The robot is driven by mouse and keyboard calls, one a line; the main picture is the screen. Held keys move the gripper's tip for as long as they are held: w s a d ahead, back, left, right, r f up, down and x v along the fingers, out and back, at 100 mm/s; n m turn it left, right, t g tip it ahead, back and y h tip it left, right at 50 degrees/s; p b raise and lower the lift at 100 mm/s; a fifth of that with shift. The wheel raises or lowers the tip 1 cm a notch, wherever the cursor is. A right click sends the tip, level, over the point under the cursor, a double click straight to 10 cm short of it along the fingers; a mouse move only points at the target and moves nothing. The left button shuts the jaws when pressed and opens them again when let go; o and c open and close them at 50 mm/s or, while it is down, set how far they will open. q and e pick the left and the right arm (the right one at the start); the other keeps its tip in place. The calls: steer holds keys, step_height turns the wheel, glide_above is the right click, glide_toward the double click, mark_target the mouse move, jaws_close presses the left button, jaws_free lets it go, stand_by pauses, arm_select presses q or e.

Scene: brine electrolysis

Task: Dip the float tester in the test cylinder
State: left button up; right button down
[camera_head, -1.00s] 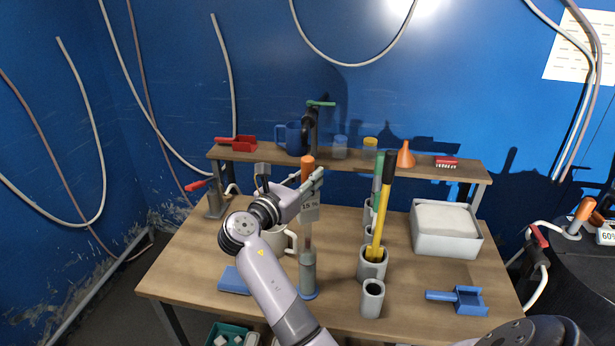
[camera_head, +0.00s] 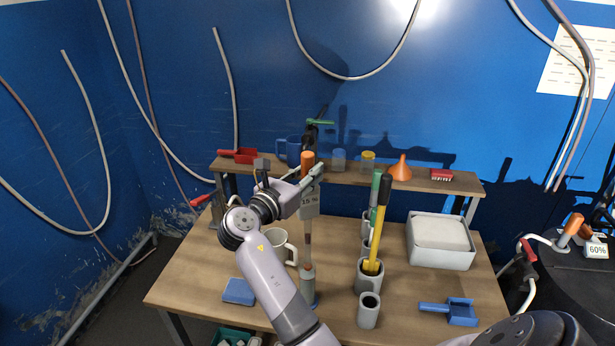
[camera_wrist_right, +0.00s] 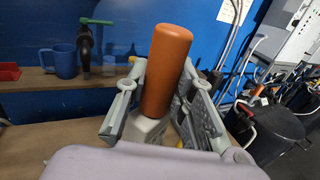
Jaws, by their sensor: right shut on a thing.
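The float tester has an orange handle (camera_head: 307,163), a grey block marked 15 % (camera_head: 309,204) and a thin stem. My right gripper (camera_head: 314,180) is shut on it just below the handle and holds it upright. The orange handle (camera_wrist_right: 166,70) also stands between the fingers in the right wrist view. The grey test cylinder (camera_head: 308,287) with a blue base stands on the table directly below. The stem's lower end meets the cylinder's mouth in the picture; I cannot tell whether it is inside. My left gripper is not in view.
A white mug (camera_head: 280,246) and blue block (camera_head: 238,291) are left. A grey bin (camera_head: 441,258) and blue scoop (camera_head: 461,312) are right. A raised shelf (camera_head: 355,174) runs behind.

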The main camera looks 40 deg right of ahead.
mark_target(307, 153)
steer(key=shift+r, duration=3.5)
steer(key=shift+f, duration=0.1)
